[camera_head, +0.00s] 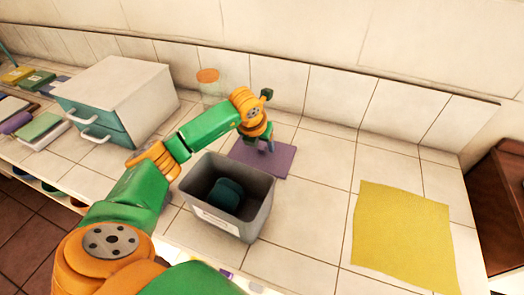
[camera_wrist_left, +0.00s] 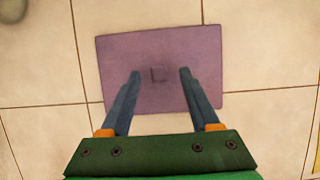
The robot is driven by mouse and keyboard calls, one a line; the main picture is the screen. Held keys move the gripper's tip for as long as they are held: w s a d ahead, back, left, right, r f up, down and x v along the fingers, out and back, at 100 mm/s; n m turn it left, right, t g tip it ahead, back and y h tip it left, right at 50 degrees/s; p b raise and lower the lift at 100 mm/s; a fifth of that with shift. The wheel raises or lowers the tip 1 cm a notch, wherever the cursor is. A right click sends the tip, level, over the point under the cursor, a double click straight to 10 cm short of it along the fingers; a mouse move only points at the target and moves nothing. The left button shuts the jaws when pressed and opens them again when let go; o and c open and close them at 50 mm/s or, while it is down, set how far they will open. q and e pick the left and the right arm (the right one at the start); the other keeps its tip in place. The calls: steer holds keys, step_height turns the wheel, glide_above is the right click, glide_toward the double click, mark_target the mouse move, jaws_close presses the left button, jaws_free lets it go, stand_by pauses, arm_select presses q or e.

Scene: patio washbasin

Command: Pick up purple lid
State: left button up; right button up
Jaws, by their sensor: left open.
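The purple lid (camera_head: 278,164) is a flat rectangle lying on the tiled counter behind the grey bin. In the left wrist view the lid (camera_wrist_left: 130,55) shows a small square knob (camera_wrist_left: 159,74) at its middle. My left gripper (camera_head: 266,148) is over the lid, pointing down. In the left wrist view its two fingers (camera_wrist_left: 159,73) are open, one on each side of the knob, with gaps between. I cannot tell how high the fingertips are above the lid. My right gripper is not in view.
The grey bin (camera_head: 252,205) stands just in front of the lid, with a dark teal item (camera_head: 226,194) inside. A yellow cloth (camera_head: 402,238) lies to the right. Tiles right of the lid are clear.

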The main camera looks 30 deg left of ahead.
arm_select(q)
steer(key=shift+w+a+f, duration=0.15)
steer(key=shift+w+f, duration=0.15)
steer(key=shift+f, duration=0.3)
jaws_close()
steer(key=shift+r, duration=0.1)
